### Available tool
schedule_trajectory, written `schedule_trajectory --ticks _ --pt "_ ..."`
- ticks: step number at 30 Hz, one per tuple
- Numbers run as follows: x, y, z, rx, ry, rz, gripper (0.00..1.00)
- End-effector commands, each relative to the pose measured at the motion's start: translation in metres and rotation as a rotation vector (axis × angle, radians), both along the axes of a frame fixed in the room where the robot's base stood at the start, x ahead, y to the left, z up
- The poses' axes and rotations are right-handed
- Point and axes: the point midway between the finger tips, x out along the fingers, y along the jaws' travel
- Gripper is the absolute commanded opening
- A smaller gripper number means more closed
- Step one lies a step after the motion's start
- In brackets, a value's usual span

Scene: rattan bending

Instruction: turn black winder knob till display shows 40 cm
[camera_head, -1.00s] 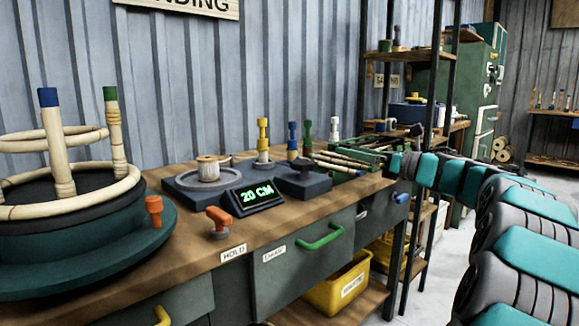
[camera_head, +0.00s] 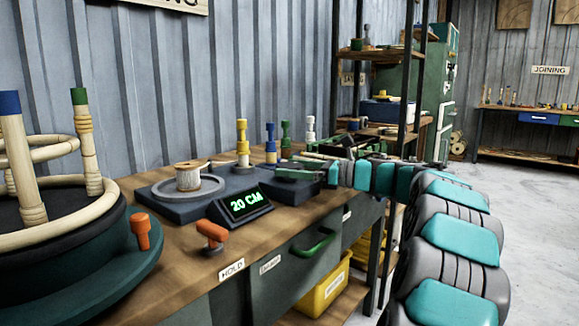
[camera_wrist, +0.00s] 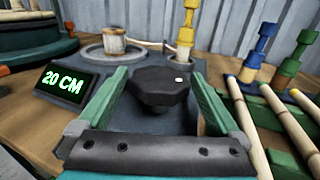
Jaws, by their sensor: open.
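The black winder knob (camera_wrist: 159,86) has several flat sides and a small pale dot on top. It sits on the dark winder base (camera_head: 158,200), right of the spool (camera_head: 188,177). In the wrist view my gripper (camera_wrist: 160,78) is open, with one green finger on each side of the knob; whether either finger touches it I cannot tell. In the head view my arm reaches to the knob's place and its end partly hides it. The display (camera_head: 240,204) reads 20 CM in green, and it also shows in the wrist view (camera_wrist: 62,81).
Yellow, blue and green pegs (camera_wrist: 255,45) stand behind and right of the knob. Rattan rods (camera_wrist: 247,120) lie close by my right finger. An orange handle (camera_head: 211,235) stands at the bench front. A rattan frame on a turntable (camera_head: 110,280) fills the left.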

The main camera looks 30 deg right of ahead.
Motion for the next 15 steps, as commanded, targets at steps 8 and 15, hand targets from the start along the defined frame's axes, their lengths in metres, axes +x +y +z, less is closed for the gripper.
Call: schedule_trajectory --ticks 8,15 --pt "0.0065 0.0057 0.0001 -0.001 -0.001 0.000 1.00" --pt "0.0063 0.0054 0.0001 -0.001 -0.001 0.000 0.86"
